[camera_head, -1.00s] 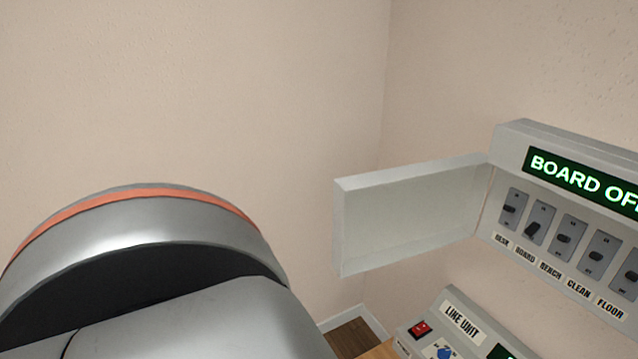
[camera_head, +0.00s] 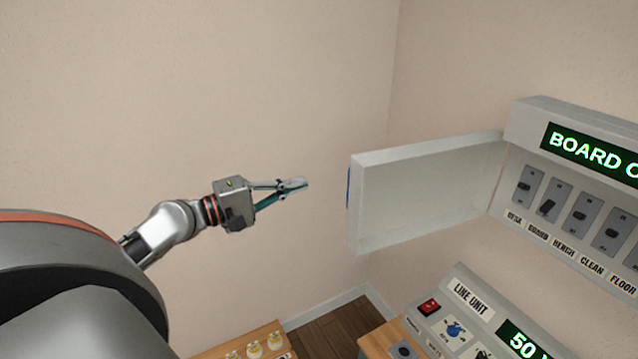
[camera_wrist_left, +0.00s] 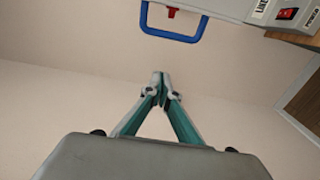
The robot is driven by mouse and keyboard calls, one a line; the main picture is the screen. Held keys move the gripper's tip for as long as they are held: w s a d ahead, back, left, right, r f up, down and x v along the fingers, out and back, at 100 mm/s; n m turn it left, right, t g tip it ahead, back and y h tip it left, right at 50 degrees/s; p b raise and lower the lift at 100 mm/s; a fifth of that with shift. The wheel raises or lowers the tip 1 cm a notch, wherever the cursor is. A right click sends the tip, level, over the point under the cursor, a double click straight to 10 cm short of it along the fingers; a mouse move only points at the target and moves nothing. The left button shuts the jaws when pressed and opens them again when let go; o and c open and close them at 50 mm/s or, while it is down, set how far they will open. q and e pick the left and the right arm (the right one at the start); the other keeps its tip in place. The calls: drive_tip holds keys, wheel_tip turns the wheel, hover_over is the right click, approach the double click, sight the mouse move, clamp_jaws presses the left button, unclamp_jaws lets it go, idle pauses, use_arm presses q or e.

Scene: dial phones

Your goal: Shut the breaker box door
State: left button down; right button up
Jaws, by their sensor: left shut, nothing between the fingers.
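The breaker box (camera_head: 560,115) is on the wall at the right of the head view, with a row of switches below a green-lit display. Its pale door (camera_head: 430,195) stands open, swung out to the left from the box's left side. A sliver of blue handle shows at the door's outer edge; the left wrist view shows a blue handle (camera_wrist_left: 172,38) above the fingertips. My left gripper (camera_head: 300,184) is shut and empty, to the left of the door's free edge and apart from it. It also shows in the left wrist view (camera_wrist_left: 160,85). My right gripper is not in view.
The line unit (camera_head: 465,310) with a red switch and a green display sits below the box on a wooden surface. Another wooden top with several small yellow-and-white items (camera_head: 255,348) is at the bottom. Bare wall lies behind my left gripper.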

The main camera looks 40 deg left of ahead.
use_arm(q)
drive_tip(key=p+x, duration=0.3)
drive_tip(key=x, duration=0.7)
drive_tip(key=s+d+p, duration=0.1)
drive_tip(key=s+d, duration=0.1)
drive_tip(key=d, duration=0.1)
drive_tip(key=shift+s, duration=0.4)
drive_tip(key=shift+d, duration=0.1)
